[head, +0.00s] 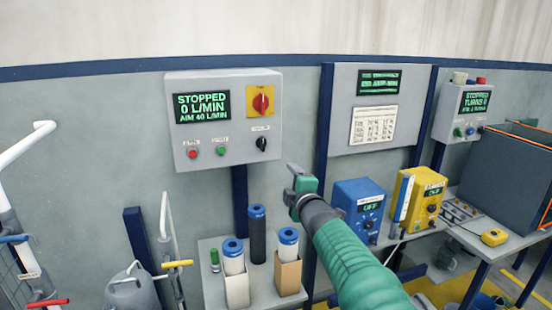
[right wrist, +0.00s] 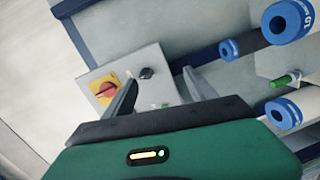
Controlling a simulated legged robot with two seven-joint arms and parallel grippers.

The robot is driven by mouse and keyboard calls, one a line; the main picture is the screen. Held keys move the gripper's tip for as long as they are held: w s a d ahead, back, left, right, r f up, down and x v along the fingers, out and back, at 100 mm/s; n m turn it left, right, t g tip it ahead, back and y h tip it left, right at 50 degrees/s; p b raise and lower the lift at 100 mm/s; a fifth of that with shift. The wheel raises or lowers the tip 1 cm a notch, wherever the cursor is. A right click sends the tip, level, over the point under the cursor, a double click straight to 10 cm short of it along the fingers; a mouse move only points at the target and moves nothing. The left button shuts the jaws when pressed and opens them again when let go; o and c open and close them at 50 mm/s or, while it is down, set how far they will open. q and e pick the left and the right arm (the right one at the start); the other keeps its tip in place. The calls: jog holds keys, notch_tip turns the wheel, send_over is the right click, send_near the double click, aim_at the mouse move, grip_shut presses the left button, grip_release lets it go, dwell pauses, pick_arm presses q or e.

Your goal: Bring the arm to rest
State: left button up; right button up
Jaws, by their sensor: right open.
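My right gripper (head: 296,182) is at the end of my green right arm, which comes up from the bottom centre-right in the head view. It is raised in front of the wall, just below and right of the grey control box. In the right wrist view my right gripper (right wrist: 160,95) shows two dark fingers spread apart, with nothing between them. Beyond the fingers, the control box (right wrist: 150,62) with its red knob shows. My left gripper is not in view.
The grey control box (head: 215,130) reads "STOPPED 0 L/MIN". Below it, a small table (head: 208,262) holds several blue-capped cylinders. A blue box (head: 358,208) and a yellow box (head: 420,200) stand on a bench to the right. White pipes (head: 25,145) are at the left.

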jog(key=s+d+f+m+g+h+p, duration=0.1)
jog(key=s+d+f+m+g+h, duration=0.45)
jog(key=s+d+f+m, duration=0.95)
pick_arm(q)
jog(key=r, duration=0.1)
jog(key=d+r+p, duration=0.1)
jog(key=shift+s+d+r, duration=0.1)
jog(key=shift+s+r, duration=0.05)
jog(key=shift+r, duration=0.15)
pick_arm(e)
jog(key=s+f+m+g, duration=0.1)
jog(key=s+f+g, duration=0.1)
jog(key=s+f, duration=0.3)
jog(key=s+d+f+m+g+y, duration=0.1)
jog(key=s+f+g, duration=0.2)
jog(key=s, duration=1.1)
jog(key=s+f+m+g, duration=0.2)
jog(key=s+f+g, duration=0.1)
jog(key=s+f, duration=0.4)
jog(key=s, duration=0.2)
jog(key=shift+s+d+f+y, duration=0.3)
jog(key=shift+d+y, duration=0.05)
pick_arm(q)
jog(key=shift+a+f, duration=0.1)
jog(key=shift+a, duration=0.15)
pick_arm(e)
jog(key=shift+a, duration=0.25)
